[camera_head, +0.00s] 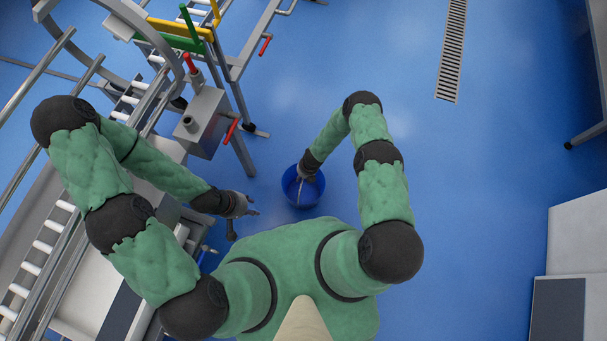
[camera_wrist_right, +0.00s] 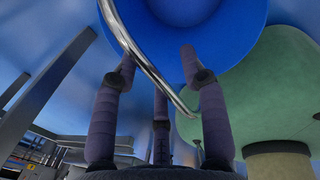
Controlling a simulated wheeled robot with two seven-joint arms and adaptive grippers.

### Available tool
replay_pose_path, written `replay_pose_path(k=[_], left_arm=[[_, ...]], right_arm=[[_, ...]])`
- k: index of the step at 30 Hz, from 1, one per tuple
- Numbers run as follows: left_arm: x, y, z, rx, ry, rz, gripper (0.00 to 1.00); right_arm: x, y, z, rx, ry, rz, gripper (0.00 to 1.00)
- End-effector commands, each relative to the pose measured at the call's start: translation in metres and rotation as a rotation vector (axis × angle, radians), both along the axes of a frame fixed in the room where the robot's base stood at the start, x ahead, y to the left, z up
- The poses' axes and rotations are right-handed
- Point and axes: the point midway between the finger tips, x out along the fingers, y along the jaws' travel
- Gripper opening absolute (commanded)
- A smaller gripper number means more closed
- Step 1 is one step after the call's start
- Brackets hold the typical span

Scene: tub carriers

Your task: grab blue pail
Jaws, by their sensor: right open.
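The blue pail (camera_head: 291,197) stands on the blue floor just ahead of my body in the head view, with its thin metal handle over its opening. In the right wrist view the pail (camera_wrist_right: 235,30) fills the top, and the shiny curved handle (camera_wrist_right: 140,57) runs between my fingers. My right gripper (camera_head: 303,178) is at the pail's opening, partly hidden by its arm; its fingers (camera_wrist_right: 158,62) are apart around the handle, not closed on it. My left gripper (camera_head: 253,205) is left of the pail, empty, its fingers seemingly spread.
A roller conveyor (camera_head: 45,240) with metal rails runs along the left. A grey box with red handles (camera_head: 205,122) on a metal frame stands close to the pail's upper left. A floor drain (camera_head: 452,50) lies upper right. The floor right of the pail is clear up to white cabinets (camera_head: 578,240).

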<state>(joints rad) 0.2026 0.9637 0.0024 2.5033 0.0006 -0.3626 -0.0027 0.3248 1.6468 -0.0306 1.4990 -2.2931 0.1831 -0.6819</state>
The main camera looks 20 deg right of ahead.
Motion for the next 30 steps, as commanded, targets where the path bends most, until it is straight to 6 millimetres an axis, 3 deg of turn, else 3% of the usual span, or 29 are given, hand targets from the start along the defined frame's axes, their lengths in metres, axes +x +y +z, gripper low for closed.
replay_pose_path(k=[6, 10, 11, 30], left_arm=[[-0.0001, 0.0000, 0.0000, 0.000, 0.000, 0.000, 0.40], [0.0000, 0.0000, 0.0000, 0.000, 0.000, 0.000, 0.40], [0.0000, 0.0000, 0.0000, 0.000, 0.000, 0.000, 0.40], [0.0000, 0.0000, 0.0000, 0.000, 0.000, 0.000, 0.40]], right_arm=[[0.0002, -0.0002, 0.0000, 0.000, 0.000, 0.000, 0.41], [0.0002, -0.0002, 0.0000, 0.000, 0.000, 0.000, 0.04], [0.0001, -0.0002, 0.0000, 0.000, 0.000, 0.000, 0.00], [0.0008, -0.0004, 0.0052, 0.000, -0.001, 0.000, 0.00]])
